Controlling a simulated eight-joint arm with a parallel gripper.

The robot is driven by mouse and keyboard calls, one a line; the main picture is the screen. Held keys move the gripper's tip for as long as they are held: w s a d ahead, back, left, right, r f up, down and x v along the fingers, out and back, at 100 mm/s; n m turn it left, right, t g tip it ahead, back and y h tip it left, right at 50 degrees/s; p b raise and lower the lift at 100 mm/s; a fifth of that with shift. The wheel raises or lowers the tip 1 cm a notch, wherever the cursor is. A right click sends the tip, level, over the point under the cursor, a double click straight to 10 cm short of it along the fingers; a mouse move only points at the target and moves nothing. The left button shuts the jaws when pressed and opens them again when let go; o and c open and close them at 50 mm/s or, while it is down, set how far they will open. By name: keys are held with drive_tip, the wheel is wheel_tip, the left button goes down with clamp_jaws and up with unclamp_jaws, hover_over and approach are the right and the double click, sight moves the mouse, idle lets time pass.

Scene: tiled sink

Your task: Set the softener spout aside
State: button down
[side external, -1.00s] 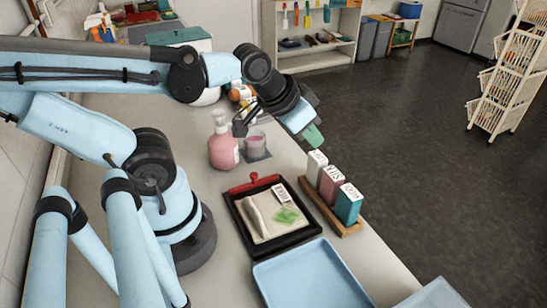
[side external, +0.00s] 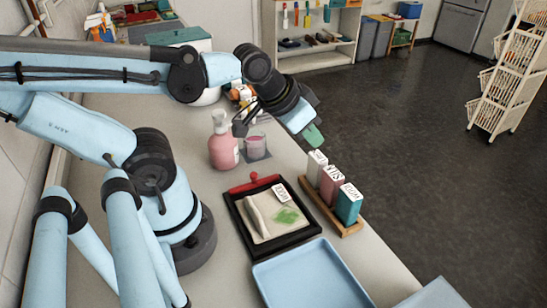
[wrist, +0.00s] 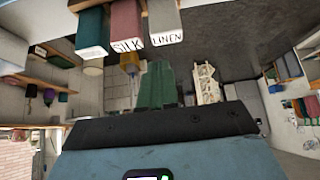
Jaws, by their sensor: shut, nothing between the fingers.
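A pink softener bottle (side external: 223,150) with a pale pump top and spout (side external: 219,121) stands upright on the counter in the side view. A clear cup (side external: 255,147) with pink contents stands to its right on a dark square. A dark part of my arm lies close to the bottle's top in the picture; I cannot tell whether they touch. My gripper (side external: 314,136) has green fingers, is shut and empty, and hangs right of the cup, near the counter's edge. The shut fingers also show in the wrist view (wrist: 157,88). The bottle is not recognisable there.
A wooden rack (side external: 318,206) holds three labelled boxes along the counter edge. A black tray (side external: 241,219) with a cloth and green patch lies left of it. A blue tray (side external: 312,278) is in front. Orange and white items (side external: 243,95) sit behind the bottle.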

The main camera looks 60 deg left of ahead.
drive_tip(key=c, duration=1.7)
unclamp_jaws()
drive_tip(key=o, duration=0.6)
drive_tip(key=a+r+n+g, duration=0.1)
drive_tip(key=a, duration=0.2)
drive_tip(key=a+r+n+g, duration=0.1)
drive_tip(key=a+r, duration=0.1)
drive_tip(key=a, duration=0.1)
drive_tip(key=a+r+n+g+y, duration=0.1)
drive_tip(key=a, duration=0.2)
drive_tip(key=shift+s+r, duration=0.2)
drive_tip(key=shift+s, duration=0.15)
drive_tip(key=shift+o, duration=0.2)
wheel_tip(320, 180, up, 6)
drive_tip(key=n+g+h, duration=0.1)
drive_tip(key=n+g, duration=0.3)
hover_over(243, 110)
drive_tip(key=shift+f, duration=6.05)
drive_tip(key=shift+c, duration=0.2)
clamp_jaws()
